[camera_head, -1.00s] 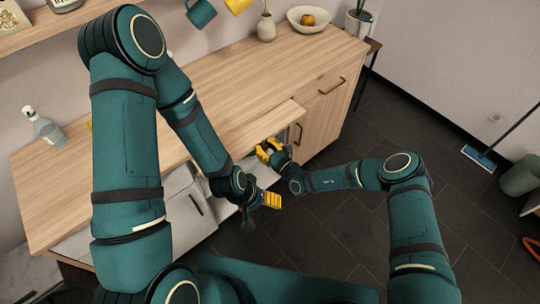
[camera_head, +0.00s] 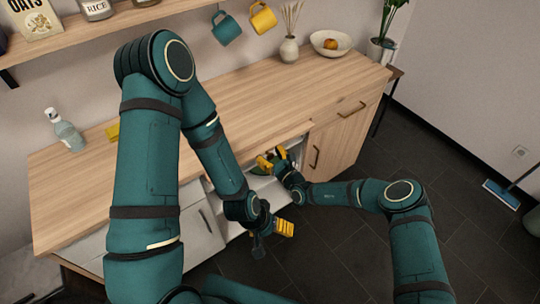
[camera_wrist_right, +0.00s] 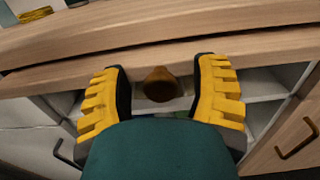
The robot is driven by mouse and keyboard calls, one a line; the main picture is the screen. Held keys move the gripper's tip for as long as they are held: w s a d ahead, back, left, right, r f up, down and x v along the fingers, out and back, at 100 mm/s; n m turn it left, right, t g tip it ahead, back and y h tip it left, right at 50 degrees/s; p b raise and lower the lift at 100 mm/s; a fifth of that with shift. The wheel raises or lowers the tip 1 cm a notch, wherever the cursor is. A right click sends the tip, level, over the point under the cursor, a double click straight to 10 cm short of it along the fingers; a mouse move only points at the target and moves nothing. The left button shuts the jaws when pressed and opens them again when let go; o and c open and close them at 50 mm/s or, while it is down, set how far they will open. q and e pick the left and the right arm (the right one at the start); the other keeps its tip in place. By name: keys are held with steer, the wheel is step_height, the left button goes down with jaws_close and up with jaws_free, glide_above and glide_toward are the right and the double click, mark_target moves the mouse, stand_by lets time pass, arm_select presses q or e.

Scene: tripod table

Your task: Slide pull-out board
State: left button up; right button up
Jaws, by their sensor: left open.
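The pull-out board is a pale wooden strip (camera_wrist_right: 270,47) under the counter edge in the right wrist view. A dark line separates it from the countertop above. A rounded brown knob (camera_wrist_right: 159,84) shows just below it, between my right fingers, with gaps on both sides. My right gripper (camera_wrist_right: 160,90) is open; in the head view it (camera_head: 272,159) is at the counter's front edge, before an open compartment. My left gripper (camera_head: 284,228) is open and empty, lower and away from the counter front. The board is hard to tell from the counter edge in the head view.
The wooden countertop (camera_head: 270,95) is mostly clear. A soap bottle (camera_head: 66,132) stands at its left, a vase (camera_head: 289,50) and a fruit bowl (camera_head: 331,44) at the back right. Cabinet doors with handles flank the open compartment. The dark floor (camera_head: 340,250) in front is free.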

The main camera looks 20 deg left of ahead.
steer(key=v, duration=1.2)
